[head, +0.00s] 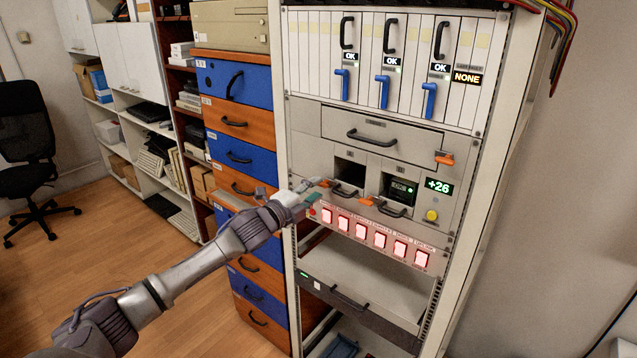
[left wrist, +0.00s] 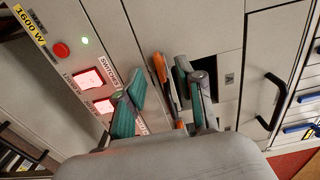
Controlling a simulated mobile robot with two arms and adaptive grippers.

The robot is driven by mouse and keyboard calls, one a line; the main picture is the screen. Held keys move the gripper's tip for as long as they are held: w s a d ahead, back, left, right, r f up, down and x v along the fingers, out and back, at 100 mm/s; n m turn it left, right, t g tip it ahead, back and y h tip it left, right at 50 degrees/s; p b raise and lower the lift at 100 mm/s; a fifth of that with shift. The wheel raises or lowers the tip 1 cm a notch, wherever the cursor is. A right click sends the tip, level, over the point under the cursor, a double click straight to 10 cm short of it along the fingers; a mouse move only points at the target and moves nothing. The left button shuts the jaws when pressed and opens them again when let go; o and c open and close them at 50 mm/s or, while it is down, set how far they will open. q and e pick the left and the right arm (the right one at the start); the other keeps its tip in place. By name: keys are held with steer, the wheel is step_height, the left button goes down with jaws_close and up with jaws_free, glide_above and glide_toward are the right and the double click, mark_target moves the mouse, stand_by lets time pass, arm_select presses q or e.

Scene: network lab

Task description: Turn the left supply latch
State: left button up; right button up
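In the head view my left gripper (head: 312,187) is at the left supply (head: 351,171), in front of the rack's lower middle. The left supply has a dark square opening, with a black handle (head: 345,191) below it. The orange left supply latch (head: 325,183) shows at the fingertips, partly hidden. In the left wrist view the teal-padded fingers (left wrist: 160,76) are apart, with the orange latch (left wrist: 159,68) between them. Contact cannot be told. A second orange latch (head: 366,201) is by the right supply (head: 400,189). My right gripper is out of view.
A row of red-lit switches (head: 361,231) runs just below the supplies. A yellow button (head: 431,215) and a green "+26" display (head: 439,187) are to the right. Above are a drawer (head: 372,129) and modules with blue levers (head: 383,92).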

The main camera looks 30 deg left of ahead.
mark_target(326, 183)
arm_select(q)
steer(key=shift+w+d, duration=0.1)
steer(key=shift+w, duration=1.05)
jaws_close()
